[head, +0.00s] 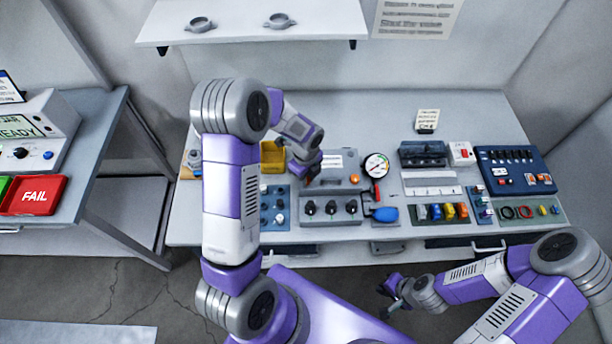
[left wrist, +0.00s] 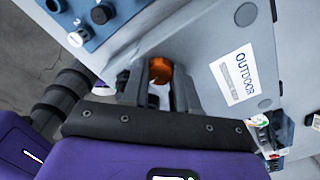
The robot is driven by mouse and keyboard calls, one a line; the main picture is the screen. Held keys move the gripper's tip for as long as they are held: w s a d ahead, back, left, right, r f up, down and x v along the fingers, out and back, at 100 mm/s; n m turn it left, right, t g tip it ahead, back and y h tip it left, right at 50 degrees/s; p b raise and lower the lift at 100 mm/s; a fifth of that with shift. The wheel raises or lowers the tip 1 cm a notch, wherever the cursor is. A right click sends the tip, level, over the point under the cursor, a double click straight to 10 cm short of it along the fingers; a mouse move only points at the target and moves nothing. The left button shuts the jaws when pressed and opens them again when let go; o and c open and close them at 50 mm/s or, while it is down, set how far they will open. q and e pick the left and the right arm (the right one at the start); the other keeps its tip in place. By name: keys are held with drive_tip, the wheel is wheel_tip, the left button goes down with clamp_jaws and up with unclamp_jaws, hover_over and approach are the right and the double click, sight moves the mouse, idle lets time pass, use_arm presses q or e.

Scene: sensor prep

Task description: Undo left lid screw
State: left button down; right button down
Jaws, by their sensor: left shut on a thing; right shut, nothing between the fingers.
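The grey sensor box (head: 332,192) stands on the bench with its lid facing up. One orange lid screw (head: 354,179) shows at the lid's right side. My left gripper (head: 309,181) reaches down over the lid's left side and hides the left screw in the head view. In the left wrist view the left lid screw (left wrist: 160,70), orange and round, sits between the two fingers, which are shut on it. The lid (left wrist: 205,40) carries a white OUTDOOR label (left wrist: 234,72). My right gripper (head: 391,291) is shut and empty, low in front of the bench.
A pressure gauge (head: 376,166) and a blue piece (head: 384,214) stand right of the box. A blue panel with knobs (head: 274,207) and a yellow bin (head: 272,157) lie to its left. Trays and a dark blue panel (head: 515,170) fill the right side.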

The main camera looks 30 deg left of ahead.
use_arm(q)
drive_tip(key=n+b, duration=0.1)
drive_tip(key=n, duration=0.5)
drive_tip(key=shift+b, duration=0.4)
drive_tip(key=n+b, duration=0.1)
drive_tip(key=n, duration=0.4)
drive_tip(key=shift+n, duration=0.3)
drive_tip(key=n+b, duration=0.1)
drive_tip(key=n, duration=0.9)
drive_tip(key=shift+n, duration=0.4)
drive_tip(key=n+p, duration=0.1)
drive_tip(key=n, duration=0.4)
drive_tip(key=shift+r+n+p, duration=0.1)
drive_tip(key=shift+n+p, duration=0.2)
drive_tip(key=shift+p, duration=0.1)
drive_tip(key=n+p, duration=0.1)
drive_tip(key=n, duration=0.2)
drive_tip(key=shift+n+p, duration=0.95)
drive_tip(key=shift+n, duration=0.85)
